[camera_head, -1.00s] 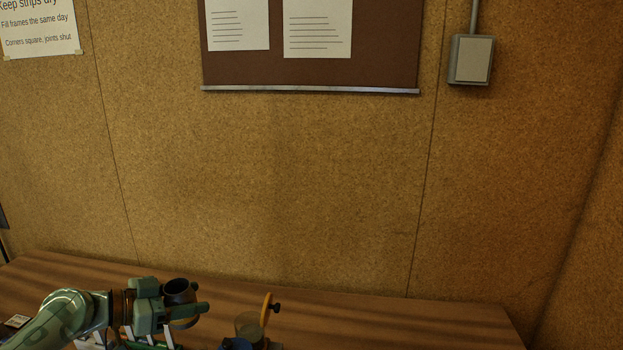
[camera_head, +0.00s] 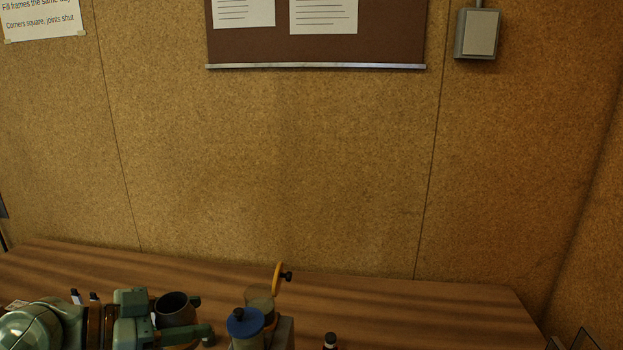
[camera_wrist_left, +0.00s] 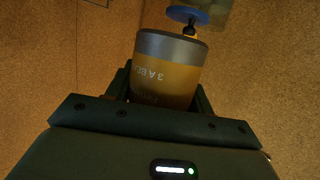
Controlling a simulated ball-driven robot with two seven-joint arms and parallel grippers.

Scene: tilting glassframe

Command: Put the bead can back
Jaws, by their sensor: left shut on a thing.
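The bead can (camera_head: 176,309) shows in the head view at the lower left as a short cylinder with a dark, open-looking top. In the left wrist view the can (camera_wrist_left: 166,85) is orange-yellow with a grey rim band and partly readable white lettering. My left gripper (camera_head: 202,317) is shut on it, one finger on each side, at the front left of the workbench. The can's lower part is hidden by the gripper. Whether it touches the bench cannot be told. My right gripper is in neither view.
Right of the can stand a blue-topped thing (camera_head: 245,322) and a holder with an orange upright arm (camera_head: 278,278). A small dark-capped bottle (camera_head: 330,341) is farther right. Pen-like items stand behind my left arm. The wooden bench (camera_head: 430,310) is clear at right, with a cork wall behind.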

